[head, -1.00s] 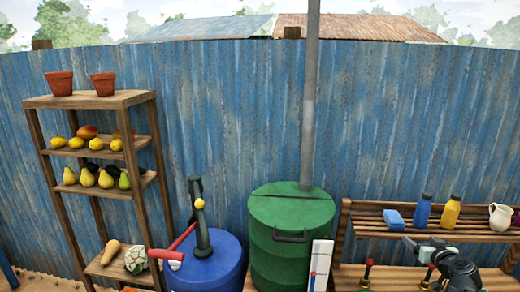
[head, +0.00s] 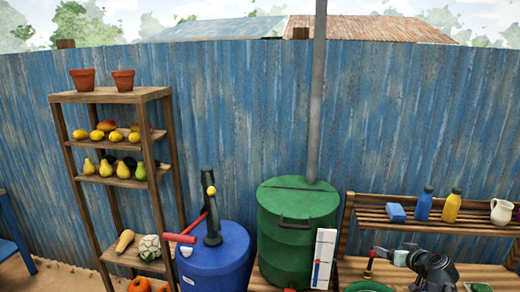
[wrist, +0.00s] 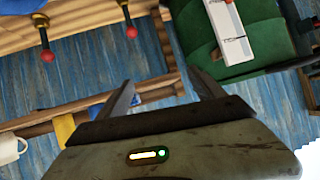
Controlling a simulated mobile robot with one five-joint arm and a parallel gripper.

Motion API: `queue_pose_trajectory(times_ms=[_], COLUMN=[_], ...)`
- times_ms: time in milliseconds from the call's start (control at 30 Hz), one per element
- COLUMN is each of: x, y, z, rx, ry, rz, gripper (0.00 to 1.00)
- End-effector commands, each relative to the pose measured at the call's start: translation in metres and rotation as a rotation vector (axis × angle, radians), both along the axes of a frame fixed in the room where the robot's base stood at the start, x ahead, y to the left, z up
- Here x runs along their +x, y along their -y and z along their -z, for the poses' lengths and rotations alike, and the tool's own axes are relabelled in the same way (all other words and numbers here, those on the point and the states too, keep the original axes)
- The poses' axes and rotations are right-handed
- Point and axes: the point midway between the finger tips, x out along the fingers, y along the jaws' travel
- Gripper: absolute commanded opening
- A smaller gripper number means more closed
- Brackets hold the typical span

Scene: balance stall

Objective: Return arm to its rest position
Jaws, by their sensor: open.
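My arm and gripper (head: 384,253) are at the lower right of the head view, in front of the wooden bench (head: 345,262). In the wrist view my gripper (wrist: 165,90) has its two jaws spread apart with nothing between them. A red-knobbed fitting (head: 371,262) stands just left of the gripper in the head view. The wrist view shows two red knobs (wrist: 47,57) to the upper left of the jaws. Part of the bench is hidden behind my arm.
A green barrel (head: 296,230) with a white gauge panel (head: 324,250) stands left of the bench. A blue barrel (head: 215,265) with a pump and a wooden produce shelf (head: 110,97) are further left. Bottles, a blue block (head: 396,213) and a white jug (head: 501,212) line the upper shelf.

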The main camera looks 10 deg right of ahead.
Motion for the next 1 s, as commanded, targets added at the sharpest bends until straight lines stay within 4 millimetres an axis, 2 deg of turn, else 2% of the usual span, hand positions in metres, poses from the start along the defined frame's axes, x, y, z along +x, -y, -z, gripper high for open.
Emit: queue_pose_trajectory(times_ms=[167,267,333,400,500,533,600,733,1000], x=[0.016,0.017,0.010,-0.006,-0.039,-0.048,-0.067,-0.086,-0.090], y=[-0.082,-0.149,-0.206,-0.260,-0.320,-0.333,-0.353,-0.372,-0.375], z=[0.037,0.069,0.095,0.121,0.150,0.155,0.163,0.167,0.167], rx=[0.064,0.102,0.121,0.120,0.079,0.061,0.020,-0.033,-0.044], ry=[-0.143,-0.287,-0.427,-0.586,-0.807,-0.859,-0.954,-1.044,-1.060], rz=[-0.115,-0.193,-0.242,-0.270,-0.255,-0.242,-0.202,-0.143,-0.126], gripper=[0.78,0.78,0.78,0.78,0.78,0.78,0.78,0.78,0.78])
